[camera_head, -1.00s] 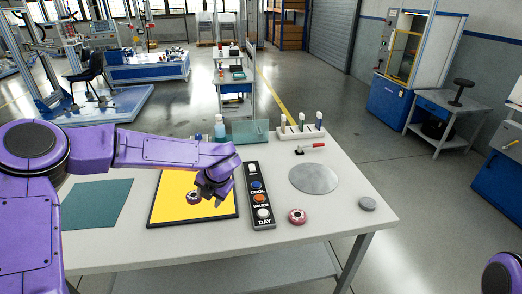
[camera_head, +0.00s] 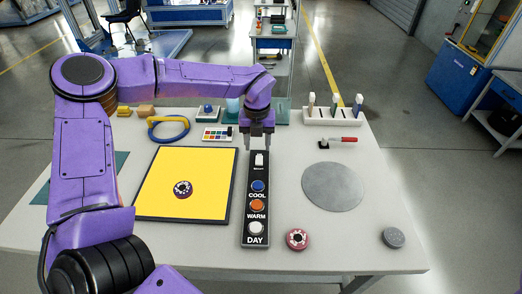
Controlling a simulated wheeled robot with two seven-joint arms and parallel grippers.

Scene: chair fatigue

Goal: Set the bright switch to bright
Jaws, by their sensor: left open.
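A black control panel (camera_head: 247,205) lies lengthwise on the table. The white bright switch (camera_head: 259,159) is at its far end, with a small label below it. Nearer me on the panel are a blue COOL button (camera_head: 258,186), an orange WARM button (camera_head: 257,205) and a white DAY knob (camera_head: 255,228). My left gripper (camera_head: 257,146) points down, open, at the far end of the panel, just beyond and above the switch. I cannot tell whether its fingers touch the panel. My right gripper is out of view.
A yellow board (camera_head: 205,180) with a dark round object (camera_head: 182,189) lies left of the panel. Right of it are a grey disc (camera_head: 333,187), a red-handled tool (camera_head: 342,140) and a pink-rimmed round object (camera_head: 297,239). A white rack (camera_head: 333,121) stands behind.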

